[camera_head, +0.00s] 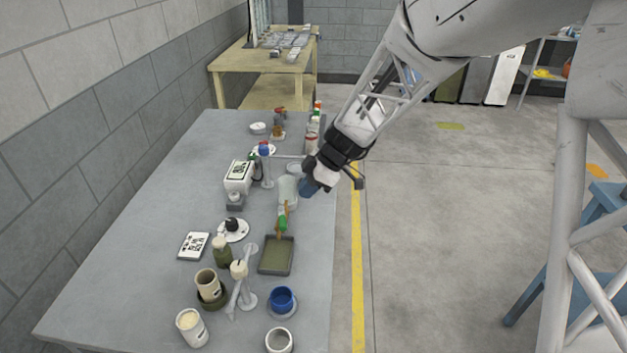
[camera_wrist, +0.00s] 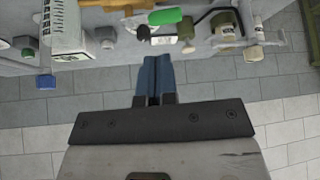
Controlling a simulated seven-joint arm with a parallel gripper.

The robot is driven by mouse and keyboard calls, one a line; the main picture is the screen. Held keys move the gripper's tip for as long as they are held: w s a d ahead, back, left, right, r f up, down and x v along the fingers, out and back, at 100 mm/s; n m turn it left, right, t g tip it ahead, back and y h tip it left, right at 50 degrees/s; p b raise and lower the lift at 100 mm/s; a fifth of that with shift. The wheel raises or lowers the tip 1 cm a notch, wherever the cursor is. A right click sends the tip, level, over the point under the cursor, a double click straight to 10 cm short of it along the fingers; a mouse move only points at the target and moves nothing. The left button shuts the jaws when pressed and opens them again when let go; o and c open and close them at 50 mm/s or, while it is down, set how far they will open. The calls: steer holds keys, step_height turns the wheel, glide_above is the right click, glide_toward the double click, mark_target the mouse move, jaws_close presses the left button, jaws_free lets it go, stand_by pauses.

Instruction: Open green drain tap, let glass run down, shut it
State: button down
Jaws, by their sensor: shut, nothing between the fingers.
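The green tap handle (camera_head: 282,223) sits at the near end of an orange-brown fitting (camera_head: 284,208). The pale, see-through glass (camera_head: 288,190) stands just beyond it; its liquid level is too small to read. In the wrist view the green handle (camera_wrist: 165,16) lies crosswise near the top edge, beside the orange-brown fitting (camera_wrist: 118,3). My gripper (camera_head: 309,188) is at the table's right edge, right of the glass and beyond the handle. Its blue fingers (camera_wrist: 155,82) are together and empty, pointing toward the handle with a gap between.
An olive tray (camera_head: 277,256) lies in front of the tap. A pale stand (camera_head: 246,295), a blue cup (camera_head: 281,299) and several jars occupy the near end. A white boxed device (camera_head: 239,177) stands left of the glass. The table's left side (camera_head: 150,240) is largely bare.

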mark_target(284, 218)
steer(key=x, duration=0.9)
steer(key=shift+s+a, duration=0.1)
stand_by(0.3)
